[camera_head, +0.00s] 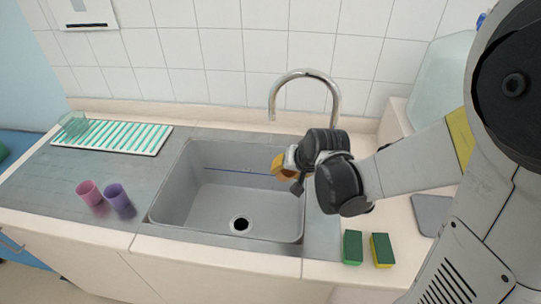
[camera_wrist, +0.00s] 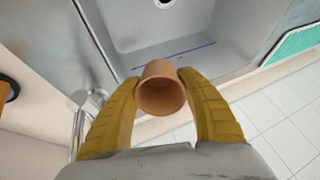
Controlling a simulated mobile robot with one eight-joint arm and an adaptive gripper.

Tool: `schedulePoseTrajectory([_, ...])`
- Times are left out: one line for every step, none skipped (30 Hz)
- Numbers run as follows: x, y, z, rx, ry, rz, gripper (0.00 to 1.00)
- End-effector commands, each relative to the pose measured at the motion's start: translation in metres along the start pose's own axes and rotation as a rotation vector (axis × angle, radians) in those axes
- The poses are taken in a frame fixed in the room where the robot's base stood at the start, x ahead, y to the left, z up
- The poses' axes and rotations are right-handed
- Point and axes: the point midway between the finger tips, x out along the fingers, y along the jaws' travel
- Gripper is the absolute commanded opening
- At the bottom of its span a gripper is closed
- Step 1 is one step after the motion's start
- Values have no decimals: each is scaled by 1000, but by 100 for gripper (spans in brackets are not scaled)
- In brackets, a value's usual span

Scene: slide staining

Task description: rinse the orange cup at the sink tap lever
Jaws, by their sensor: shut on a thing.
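The orange cup (camera_wrist: 160,90) is held between the two yellow fingers of my gripper (camera_wrist: 158,78) in the wrist view, its open mouth facing the camera. In the head view my gripper (camera_head: 284,166) is over the right part of the grey sink (camera_head: 215,195), below and near the spout; cup and fingers are hard to tell apart there. The chrome tap (camera_head: 305,75) arches behind the sink, its spout end pointing down. My arm hides the tap's base, and I cannot make out the lever in the head view. In the wrist view chrome tap parts (camera_wrist: 80,118) stand left of the fingers. No water is visible.
A pink cup (camera_head: 88,192) and a purple cup (camera_head: 119,201) stand left of the sink. A green-striped drying mat (camera_head: 125,138) holds a clear glass (camera_head: 73,124). Two green-and-yellow sponges (camera_head: 353,247) (camera_head: 381,250) lie at front right. The white tiled wall (camera_head: 215,50) closes the back.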

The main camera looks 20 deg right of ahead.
Motion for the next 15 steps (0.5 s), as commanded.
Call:
schedulePoseTrajectory([0,0,0,0,0,0,29])
schedulePoseTrajectory([0,0,0,0,0,0,29])
schedulePoseTrajectory([0,0,0,0,0,0,29])
schedulePoseTrajectory([0,0,0,0,0,0,29])
schedulePoseTrajectory([0,0,0,0,0,0,29])
schedulePoseTrajectory([0,0,0,0,0,0,29])
schedulePoseTrajectory([0,0,0,0,0,0,29])
schedulePoseTrajectory([0,0,0,0,0,0,29])
schedulePoseTrajectory([0,0,0,0,0,0,29])
schedulePoseTrajectory([0,0,0,0,0,0,29])
schedulePoseTrajectory([0,0,0,0,0,0,29])
schedulePoseTrajectory([0,0,0,0,0,0,29])
schedulePoseTrajectory([0,0,0,0,0,0,29])
schedulePoseTrajectory([-1,0,0,0,0,0,29])
schedulePoseTrajectory([-3,0,0,0,0,0,29])
